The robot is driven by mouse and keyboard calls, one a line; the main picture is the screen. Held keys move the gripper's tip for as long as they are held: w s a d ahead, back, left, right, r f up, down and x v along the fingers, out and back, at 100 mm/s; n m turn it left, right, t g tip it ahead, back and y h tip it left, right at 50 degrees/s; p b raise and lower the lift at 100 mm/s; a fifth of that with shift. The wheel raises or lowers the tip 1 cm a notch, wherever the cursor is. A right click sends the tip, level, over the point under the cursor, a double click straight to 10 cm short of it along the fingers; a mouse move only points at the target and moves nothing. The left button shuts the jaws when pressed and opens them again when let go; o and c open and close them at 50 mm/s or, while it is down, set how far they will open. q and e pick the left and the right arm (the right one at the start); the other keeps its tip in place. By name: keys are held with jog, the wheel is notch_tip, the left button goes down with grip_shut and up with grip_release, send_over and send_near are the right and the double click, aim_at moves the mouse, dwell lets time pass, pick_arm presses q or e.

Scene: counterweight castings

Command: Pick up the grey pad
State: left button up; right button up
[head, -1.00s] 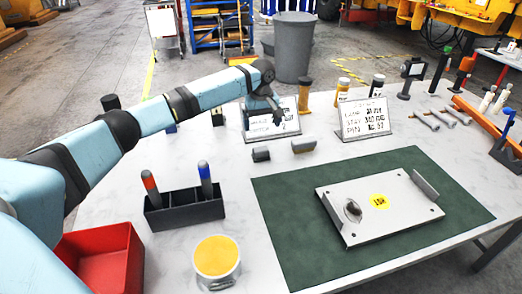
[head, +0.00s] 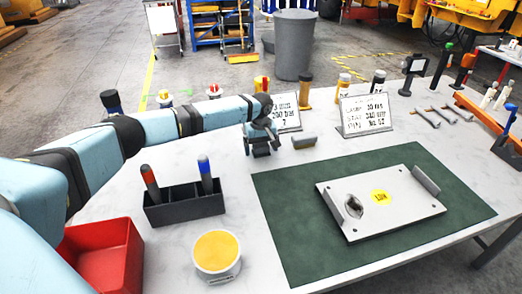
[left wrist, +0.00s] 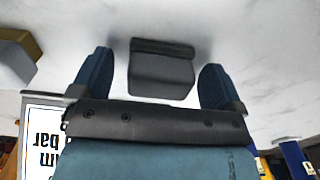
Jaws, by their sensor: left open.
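My left gripper (head: 261,146) points down at the table in front of the sign cards, open. In the left wrist view the dark grey pad (left wrist: 161,72), a small block, lies on the table between the two blue fingers, with a gap to each. In the head view the gripper mostly hides this pad. A second small pad (head: 304,142), grey with a yellowish side, lies just to the right of the gripper. My right gripper is not in view.
Two sign cards (head: 365,114) stand behind the pads. A black holder (head: 184,210) with two markers, a yellow-topped tin (head: 217,253) and a red bin (head: 103,258) are nearer. A metal plate (head: 380,203) lies on a green mat (head: 285,235) at the right.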

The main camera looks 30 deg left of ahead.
aim_at(261, 144)
pick_arm(q)
jog(key=c, duration=1)
notch_tip(261, 144, up, 20)
jog(key=shift+r+p, duration=0.1)
jog(key=shift+p, duration=0.65)
